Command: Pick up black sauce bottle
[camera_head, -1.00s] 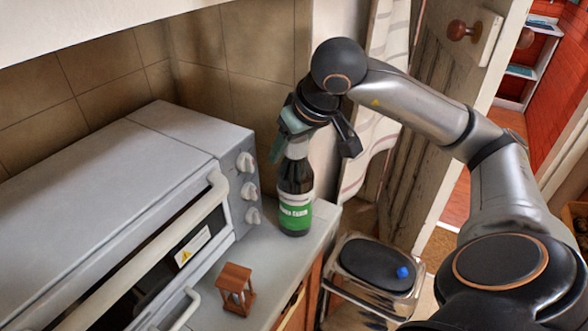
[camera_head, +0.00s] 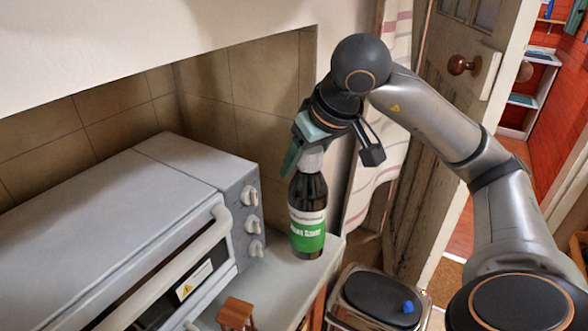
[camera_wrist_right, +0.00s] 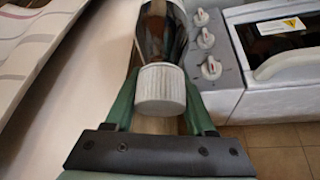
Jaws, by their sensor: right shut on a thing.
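The black sauce bottle (camera_head: 308,200) is dark glass with a pale cap and a green-and-white label. It is upright at the right end of the counter, beside the oven; whether its base clears the surface is hard to tell. My right gripper (camera_head: 312,158) is shut on it at the cap, coming from above. In the right wrist view, the green fingers (camera_wrist_right: 160,105) lie on both sides of the ribbed white cap (camera_wrist_right: 160,90), and the dark bottle body (camera_wrist_right: 160,30) extends beyond it. My left gripper is not in view.
A grey toaster oven (camera_head: 140,205) with knobs fills the counter (camera_head: 285,285) to the left. A small wooden hourglass-like frame (camera_head: 236,314) stands at the front. A bin with a black lid (camera_head: 382,298) is right of the counter. A tiled wall (camera_head: 240,100) and curtain (camera_head: 375,160) are behind.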

